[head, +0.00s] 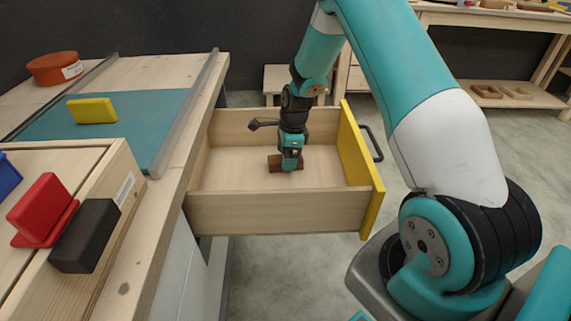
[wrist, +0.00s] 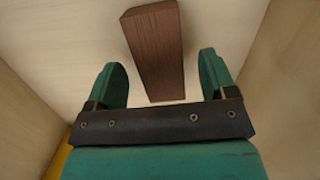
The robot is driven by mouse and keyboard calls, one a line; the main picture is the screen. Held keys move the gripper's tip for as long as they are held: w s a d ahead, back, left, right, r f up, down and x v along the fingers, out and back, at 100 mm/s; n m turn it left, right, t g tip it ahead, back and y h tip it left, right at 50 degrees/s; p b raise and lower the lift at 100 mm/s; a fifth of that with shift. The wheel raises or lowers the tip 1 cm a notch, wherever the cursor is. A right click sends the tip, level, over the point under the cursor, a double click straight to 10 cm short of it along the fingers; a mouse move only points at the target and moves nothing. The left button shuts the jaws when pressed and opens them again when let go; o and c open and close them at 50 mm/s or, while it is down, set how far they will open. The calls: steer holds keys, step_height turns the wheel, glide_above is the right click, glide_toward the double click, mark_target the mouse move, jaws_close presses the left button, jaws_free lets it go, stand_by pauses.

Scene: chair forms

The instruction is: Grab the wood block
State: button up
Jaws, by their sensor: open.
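The wood block is a dark brown rectangular piece. It lies on the floor of the open drawer in the head view (head: 274,163), partly hidden by my gripper. In the wrist view the wood block (wrist: 155,50) runs up from between the fingers, slightly tilted. My gripper (head: 290,165) points down into the drawer right at the block. In the wrist view my gripper (wrist: 162,82) is open, with one green finger on each side of the block's near end. A gap shows between the block and each finger.
The drawer (head: 265,212) has pale wooden walls and a yellow front (head: 358,165) with a dark handle. The worktop at left holds a yellow block (head: 92,111), a red block (head: 42,208), a black block (head: 86,236) and a round orange box (head: 55,68). The rest of the drawer floor looks empty.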

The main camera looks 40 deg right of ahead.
steer(key=shift+a+f, duration=0.1)
steer(key=shift+f, duration=0.85)
steer(key=shift+c, duration=0.4)
steer(key=c, duration=0.9)
steer(key=shift+c, duration=0.2)
steer(key=shift+r, duration=0.1)
